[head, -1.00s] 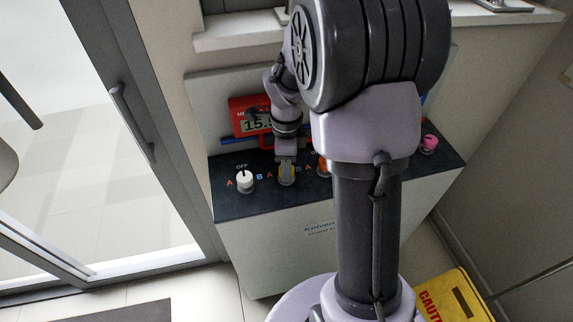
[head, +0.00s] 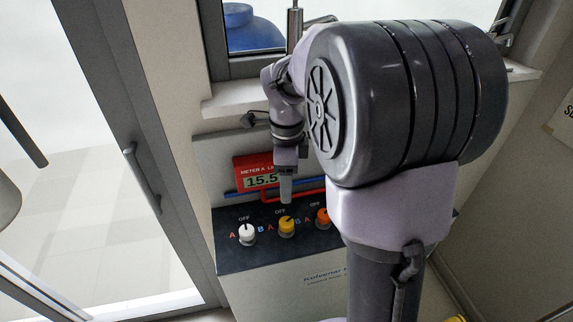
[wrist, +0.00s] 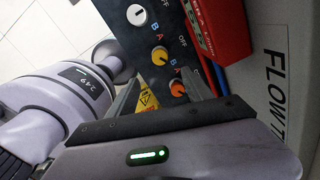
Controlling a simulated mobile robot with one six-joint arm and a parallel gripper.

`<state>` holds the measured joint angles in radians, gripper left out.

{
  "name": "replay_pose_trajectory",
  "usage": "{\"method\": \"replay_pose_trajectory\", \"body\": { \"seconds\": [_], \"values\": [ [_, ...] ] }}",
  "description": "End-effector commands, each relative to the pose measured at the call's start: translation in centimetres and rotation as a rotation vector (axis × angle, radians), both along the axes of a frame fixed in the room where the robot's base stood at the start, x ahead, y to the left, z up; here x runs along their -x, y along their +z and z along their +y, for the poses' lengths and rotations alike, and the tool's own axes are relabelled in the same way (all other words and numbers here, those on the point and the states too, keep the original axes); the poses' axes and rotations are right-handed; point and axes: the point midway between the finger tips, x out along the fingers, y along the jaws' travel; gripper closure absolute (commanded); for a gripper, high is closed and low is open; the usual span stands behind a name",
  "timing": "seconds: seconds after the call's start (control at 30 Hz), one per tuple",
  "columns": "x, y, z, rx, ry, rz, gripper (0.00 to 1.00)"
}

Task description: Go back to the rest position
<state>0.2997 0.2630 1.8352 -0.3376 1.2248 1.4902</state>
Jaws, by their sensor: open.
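My gripper (head: 286,190) hangs above the dark control panel, near the yellow knob (head: 287,226). It is open and empty, with a finger on each side in the wrist view (wrist: 160,88). In the wrist view the yellow knob (wrist: 159,58) and orange knob (wrist: 177,88) show beyond the fingers, apart from them. My arm is bent, its large dark joint covering the right part of the panel in the head view.
A white knob (head: 246,234) and an orange knob (head: 323,216) flank the yellow one. A red meter (head: 260,173) reading about 15.5 and red and blue pipes stand behind. A glass door (head: 95,180) is at left, a window sill (head: 225,104) above.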

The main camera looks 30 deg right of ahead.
Motion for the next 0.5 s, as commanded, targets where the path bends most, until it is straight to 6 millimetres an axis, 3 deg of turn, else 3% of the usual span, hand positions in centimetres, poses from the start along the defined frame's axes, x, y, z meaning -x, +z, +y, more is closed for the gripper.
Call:
{"method": "replay_pose_trajectory", "body": {
  "seconds": [0.03, 0.13, 0.5],
  "values": [
    [0.0, 1.2, 0.0, 0.001, -0.001, -0.001, 0.41],
    [0.0, 2.1, 0.0, -0.001, 0.0, 0.001, 0.41],
    [0.0, 2.3, 0.0, -0.001, 0.0, 0.001, 0.41]
  ]
}}
